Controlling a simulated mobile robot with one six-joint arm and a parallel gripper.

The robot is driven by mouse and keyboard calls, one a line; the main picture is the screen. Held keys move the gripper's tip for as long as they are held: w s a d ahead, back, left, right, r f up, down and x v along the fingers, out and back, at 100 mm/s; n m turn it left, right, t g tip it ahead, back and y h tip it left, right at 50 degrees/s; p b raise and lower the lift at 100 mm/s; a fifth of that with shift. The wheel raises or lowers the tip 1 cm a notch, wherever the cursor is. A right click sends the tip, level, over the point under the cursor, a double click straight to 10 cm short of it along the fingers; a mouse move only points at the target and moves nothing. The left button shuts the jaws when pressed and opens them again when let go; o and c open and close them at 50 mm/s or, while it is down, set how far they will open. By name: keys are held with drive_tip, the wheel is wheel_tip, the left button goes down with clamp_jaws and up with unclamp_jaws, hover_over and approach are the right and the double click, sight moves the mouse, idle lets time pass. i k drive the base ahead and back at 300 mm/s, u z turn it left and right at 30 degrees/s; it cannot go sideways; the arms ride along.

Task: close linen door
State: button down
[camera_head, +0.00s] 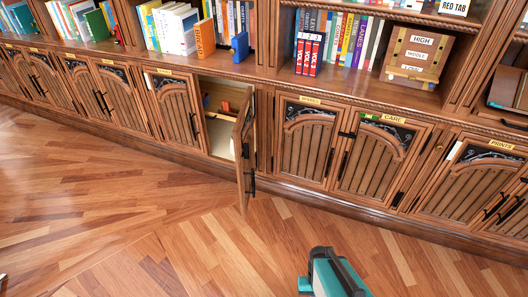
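One brown wooden cabinet door (243,155) in the lower row stands swung open, sticking out from the cabinet front toward the floor, and I see it nearly edge-on. Its own label is not readable, so I cannot confirm that it is the linen door. The opening (220,141) to its left shows a pale interior with small orange and blue things inside. Dark metal fittings show on the door. No fingers of my gripper show. A teal and dark grey part of my body shows at the bottom edge, apart from the door.
The neighbouring lower doors are shut, including the slatted door (174,108) left of the opening and those under the CARE (393,118) and PRINTS (501,145) labels. Books and a HIGH/MIDDLE/LOW block (417,56) stand on the shelf above. The wooden floor (150,220) before the cabinets is clear.

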sight(243, 130)
drive_tip(key=z, duration=0.25)
drive_tip(key=k, duration=0.5)
drive_tip(key=u, duration=1.45)
drive_tip(key=i, duration=1.3)
